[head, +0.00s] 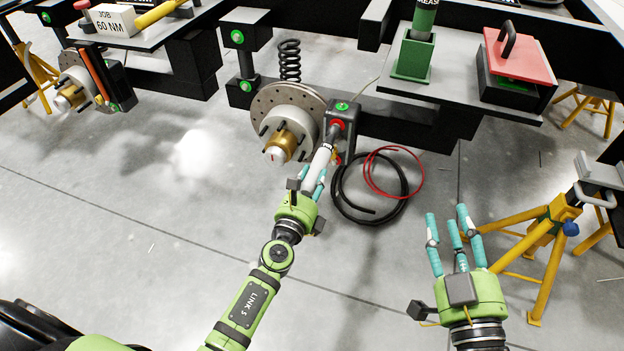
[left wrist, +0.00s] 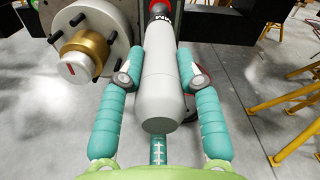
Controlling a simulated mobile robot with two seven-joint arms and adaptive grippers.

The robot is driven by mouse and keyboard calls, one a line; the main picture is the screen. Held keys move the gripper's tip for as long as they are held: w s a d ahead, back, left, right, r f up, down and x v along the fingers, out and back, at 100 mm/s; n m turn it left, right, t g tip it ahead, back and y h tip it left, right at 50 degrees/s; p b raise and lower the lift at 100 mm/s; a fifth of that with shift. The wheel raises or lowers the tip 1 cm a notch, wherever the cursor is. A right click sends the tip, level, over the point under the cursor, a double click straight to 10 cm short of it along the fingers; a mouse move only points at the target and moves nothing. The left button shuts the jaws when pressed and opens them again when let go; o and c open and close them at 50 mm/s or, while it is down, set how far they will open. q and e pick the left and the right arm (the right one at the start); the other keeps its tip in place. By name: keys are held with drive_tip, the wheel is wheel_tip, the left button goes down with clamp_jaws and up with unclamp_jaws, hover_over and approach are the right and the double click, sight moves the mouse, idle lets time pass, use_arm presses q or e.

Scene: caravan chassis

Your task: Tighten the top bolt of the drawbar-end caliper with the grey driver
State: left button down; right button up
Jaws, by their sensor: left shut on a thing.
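My left gripper (head: 311,182) is shut on the light grey driver (head: 320,160). In the left wrist view the driver's thick handle (left wrist: 158,85) lies between the teal fingers. The driver slants up and away, its dark tip end at the red-ringed upper bolt (head: 337,124) of the dark caliper (head: 352,118). Whether the tip is seated in the bolt cannot be told. The lower red ring is partly hidden behind the driver. The caliper sits beside a brake disc (head: 285,103) with a brass hub. My right gripper (head: 452,236) is open and empty.
A black hose coil and a red cable (head: 419,185) lie on the floor right of the caliper. Yellow stands (head: 548,250) are at the right. A second disc and caliper (head: 98,82) are at the left. A green holder (head: 413,58) and red-lidded box (head: 515,55) stand above.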

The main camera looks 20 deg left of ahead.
use_arm(q)
drive_tip(key=shift+w+r, duration=0.15)
drive_tip(key=shift+w, duration=0.8)
